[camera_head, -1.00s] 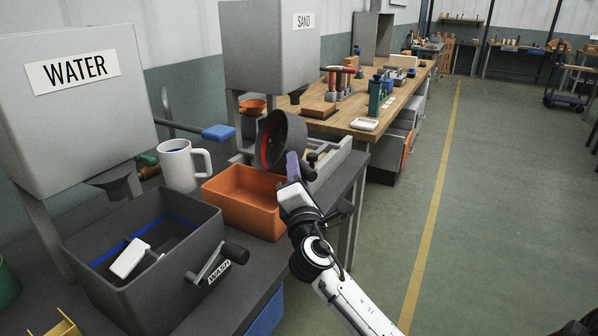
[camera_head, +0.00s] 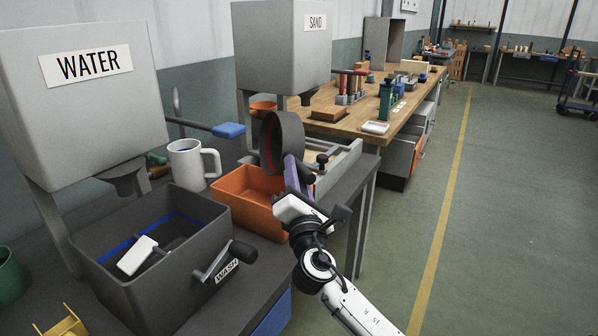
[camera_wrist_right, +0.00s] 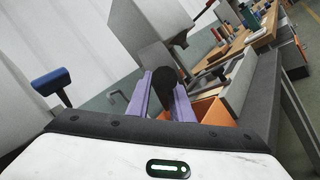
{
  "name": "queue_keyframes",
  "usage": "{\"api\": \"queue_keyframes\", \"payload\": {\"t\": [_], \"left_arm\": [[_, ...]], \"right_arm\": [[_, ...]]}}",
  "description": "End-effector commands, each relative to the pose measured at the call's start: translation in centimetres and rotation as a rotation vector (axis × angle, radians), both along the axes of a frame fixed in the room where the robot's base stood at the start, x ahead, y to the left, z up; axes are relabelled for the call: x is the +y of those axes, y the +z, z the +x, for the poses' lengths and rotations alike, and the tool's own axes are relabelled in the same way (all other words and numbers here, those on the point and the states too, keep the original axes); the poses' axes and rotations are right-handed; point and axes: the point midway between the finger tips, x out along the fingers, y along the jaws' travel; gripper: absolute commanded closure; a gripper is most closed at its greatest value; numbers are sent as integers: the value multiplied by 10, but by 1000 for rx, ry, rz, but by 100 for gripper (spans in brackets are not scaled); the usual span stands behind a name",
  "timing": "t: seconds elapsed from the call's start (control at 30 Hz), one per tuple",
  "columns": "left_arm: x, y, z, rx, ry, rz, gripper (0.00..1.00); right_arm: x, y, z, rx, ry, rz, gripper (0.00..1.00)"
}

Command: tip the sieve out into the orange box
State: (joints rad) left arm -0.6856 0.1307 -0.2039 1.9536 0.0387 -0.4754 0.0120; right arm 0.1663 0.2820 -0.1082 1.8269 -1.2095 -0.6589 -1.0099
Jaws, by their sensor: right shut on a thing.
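The sieve (camera_head: 283,142) is a dark round drum with a red inside, tilted on its side above the back right of the orange box (camera_head: 243,200). My right gripper (camera_head: 297,176) is shut on the sieve's handle, in front of the drum. In the right wrist view, the purple fingers (camera_wrist_right: 164,98) close around a dark part of the sieve (camera_wrist_right: 167,86), with the orange box (camera_wrist_right: 208,110) below and to the right. The part of the box's inside that shows looks empty; its right end is hidden by my gripper. My left gripper is not in view.
A dark wash bin (camera_head: 150,285) with a crank stands at front left, under the WATER tank (camera_head: 90,110). The SAND tank (camera_head: 283,50) is behind the sieve. The floor at right (camera_head: 500,220) is clear.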

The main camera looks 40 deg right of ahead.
Motion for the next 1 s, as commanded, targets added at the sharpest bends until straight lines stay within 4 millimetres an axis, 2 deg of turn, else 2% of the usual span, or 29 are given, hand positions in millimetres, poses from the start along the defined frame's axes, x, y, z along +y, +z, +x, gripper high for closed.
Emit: {"api": "queue_keyframes", "payload": {"t": [0.9,1.0], "left_arm": [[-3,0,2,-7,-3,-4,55],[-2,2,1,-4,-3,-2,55]], "right_arm": [[26,3,6,68,0,-324,100],[26,7,6,58,0,-284,100]]}}
